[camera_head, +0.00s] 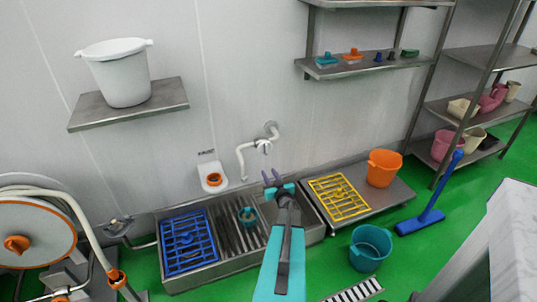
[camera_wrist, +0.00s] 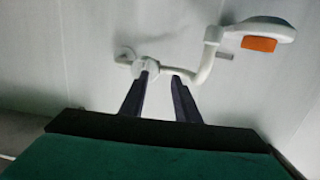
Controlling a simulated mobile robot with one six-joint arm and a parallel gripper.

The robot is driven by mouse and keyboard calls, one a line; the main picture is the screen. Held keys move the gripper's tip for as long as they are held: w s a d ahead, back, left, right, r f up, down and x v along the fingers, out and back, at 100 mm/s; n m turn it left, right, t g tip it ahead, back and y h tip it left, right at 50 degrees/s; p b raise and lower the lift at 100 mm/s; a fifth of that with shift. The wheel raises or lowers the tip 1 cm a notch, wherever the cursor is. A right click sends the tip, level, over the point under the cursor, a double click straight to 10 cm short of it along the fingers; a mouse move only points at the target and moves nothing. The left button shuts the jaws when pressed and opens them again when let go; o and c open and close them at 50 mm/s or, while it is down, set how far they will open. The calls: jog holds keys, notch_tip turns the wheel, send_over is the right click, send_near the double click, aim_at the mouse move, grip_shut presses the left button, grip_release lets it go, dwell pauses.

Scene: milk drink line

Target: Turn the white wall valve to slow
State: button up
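The white wall valve (camera_head: 263,146) is on the wall above the sink, with a bent white pipe running left and down from it. In the head view my gripper (camera_head: 271,176) is below the valve, with its two dark fingers apart. In the wrist view the valve (camera_wrist: 146,66) shows just beyond the tip of the left finger, and the pipe runs right from it. My gripper (camera_wrist: 160,82) is open with nothing between its fingers. I cannot tell whether a finger touches the valve. No marking for slow is readable.
A white wall fixture with an orange part (camera_head: 213,178) is left of the pipe. The steel sink (camera_head: 232,236) below holds a blue rack (camera_head: 187,243) and a teal cup (camera_head: 248,215). A yellow rack (camera_head: 339,197) and an orange bucket (camera_head: 383,168) are to the right.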

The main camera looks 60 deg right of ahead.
aim_at(267, 150)
jog(key=shift+n+t, duration=0.3)
jog(key=shift+t, duration=0.5)
jog(key=s+d+r, duration=0.1)
jog(key=s, duration=0.1)
jog(key=s+d+r, duration=0.1)
jog(key=shift+s+d+r, duration=0.4)
jog(key=shift+w+d, duration=0.1)
jog(key=shift+p+x, duration=0.65)
jog(key=shift+x, duration=6.1)
grip_shut()
